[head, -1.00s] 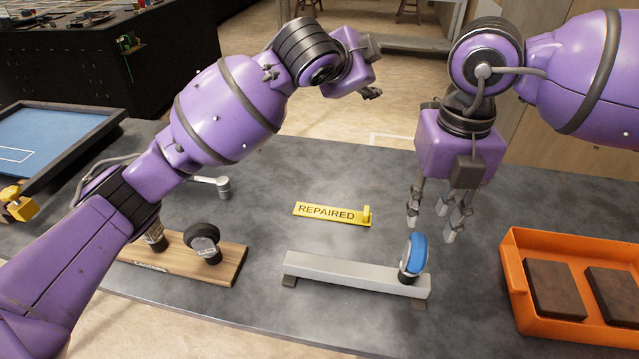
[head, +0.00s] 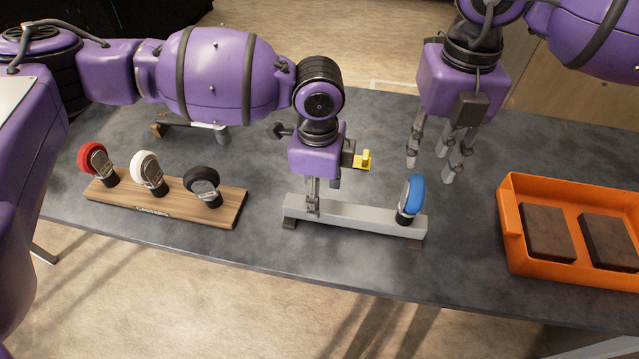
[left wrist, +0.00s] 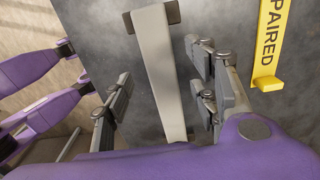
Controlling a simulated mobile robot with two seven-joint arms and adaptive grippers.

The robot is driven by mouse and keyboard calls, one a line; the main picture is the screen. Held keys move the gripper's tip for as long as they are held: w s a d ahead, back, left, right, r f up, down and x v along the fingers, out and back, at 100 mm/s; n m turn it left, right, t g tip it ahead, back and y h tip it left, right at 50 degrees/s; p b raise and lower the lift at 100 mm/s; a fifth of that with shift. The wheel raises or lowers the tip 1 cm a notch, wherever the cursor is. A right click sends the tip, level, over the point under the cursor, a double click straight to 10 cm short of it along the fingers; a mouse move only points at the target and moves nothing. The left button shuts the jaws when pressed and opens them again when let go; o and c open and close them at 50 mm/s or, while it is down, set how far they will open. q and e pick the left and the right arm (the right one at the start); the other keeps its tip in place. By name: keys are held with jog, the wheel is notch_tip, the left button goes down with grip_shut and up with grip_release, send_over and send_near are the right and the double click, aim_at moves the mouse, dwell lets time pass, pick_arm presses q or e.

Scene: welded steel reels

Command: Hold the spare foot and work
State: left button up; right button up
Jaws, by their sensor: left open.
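A grey bar (head: 365,219) lies across the table on short dark feet. A blue-wheeled caster (head: 411,197) stands upright on its right end. Casters with a red wheel (head: 91,157), a white wheel (head: 143,166) and a black wheel (head: 203,182) stand on a wooden board (head: 228,214). My left gripper (head: 323,200) points down, open, at the bar's left part. In the left wrist view the bar (left wrist: 158,62) runs between its spread fingers (left wrist: 160,95); contact cannot be told. My right gripper (head: 435,168) is open and empty, behind and right of the blue wheel.
An orange tray (head: 512,240) with two dark blocks (head: 547,232) stands at the right. A yellow sign (head: 363,160) is mostly hidden behind my left gripper; part of its lettering shows in the left wrist view (left wrist: 270,45). A hammer-like tool (head: 200,129) lies at the back left.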

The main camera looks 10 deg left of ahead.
pick_arm(q)
jog(key=shift+f, duration=3.1)
jog(key=c, duration=0.9)
jog(key=shift+o, duration=0.3)
jog(key=c, duration=0.4)
jog(key=shift+o, duration=0.2)
grip_shut()
